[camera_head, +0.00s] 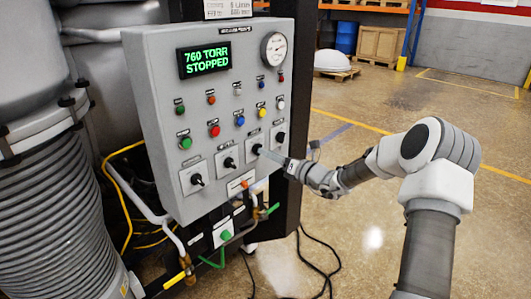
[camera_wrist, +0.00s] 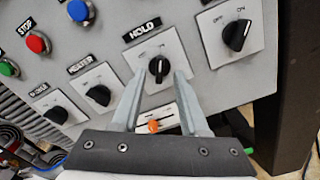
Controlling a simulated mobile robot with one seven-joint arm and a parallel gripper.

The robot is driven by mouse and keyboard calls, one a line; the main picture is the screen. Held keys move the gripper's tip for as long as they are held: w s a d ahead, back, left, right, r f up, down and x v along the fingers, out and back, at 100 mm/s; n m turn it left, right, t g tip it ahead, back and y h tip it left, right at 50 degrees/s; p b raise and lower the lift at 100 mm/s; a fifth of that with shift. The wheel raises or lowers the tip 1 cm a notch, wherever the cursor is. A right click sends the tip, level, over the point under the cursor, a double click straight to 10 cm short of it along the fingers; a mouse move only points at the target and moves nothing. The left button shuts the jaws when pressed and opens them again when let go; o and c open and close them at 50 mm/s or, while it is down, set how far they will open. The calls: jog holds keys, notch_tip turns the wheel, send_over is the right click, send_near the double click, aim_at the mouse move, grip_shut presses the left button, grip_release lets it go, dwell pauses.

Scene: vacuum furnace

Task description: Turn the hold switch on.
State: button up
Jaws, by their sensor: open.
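The hold switch (camera_wrist: 159,68) is a black rotary knob on a light square plate, under a HOLD label, with OFF and ON marks above it. In the wrist view its handle stands about upright; I cannot tell its exact setting. My gripper (camera_wrist: 156,88) is open, with one finger on each side of the knob's lower part; I cannot tell whether they touch it. In the head view the knob (camera_head: 257,149) is at the lower right of the grey control panel (camera_head: 160,75), with my gripper (camera_head: 270,155) just in front, partly covering its plate.
Neighbouring knobs are close: the heater knob (camera_wrist: 98,95) to the left and another black knob (camera_wrist: 236,35) to the right. An orange-handled slider (camera_wrist: 153,126) is below, between the fingers. Black cables (camera_head: 318,265) lie on the floor.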

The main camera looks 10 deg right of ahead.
jog(key=v, duration=1.5)
jog(key=shift+s, duration=0.1)
